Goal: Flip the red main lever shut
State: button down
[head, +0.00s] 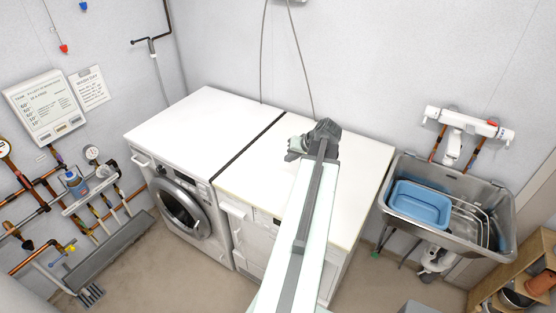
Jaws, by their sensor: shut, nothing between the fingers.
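My arm reaches up over the right-hand white appliance top (358,163). My gripper (292,152) is at its far end, shut and empty, pointing left. It is well to the right of the red handle and far from the pipes.
A washing machine (180,205) stands left of the second appliance. A steel sink (400,222) with a blue basin (420,207) is at right.

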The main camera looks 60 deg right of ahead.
aim_at(19, 173)
jog(key=z, duration=0.05)
jog(key=i, duration=2)
jog(key=u, duration=1.75)
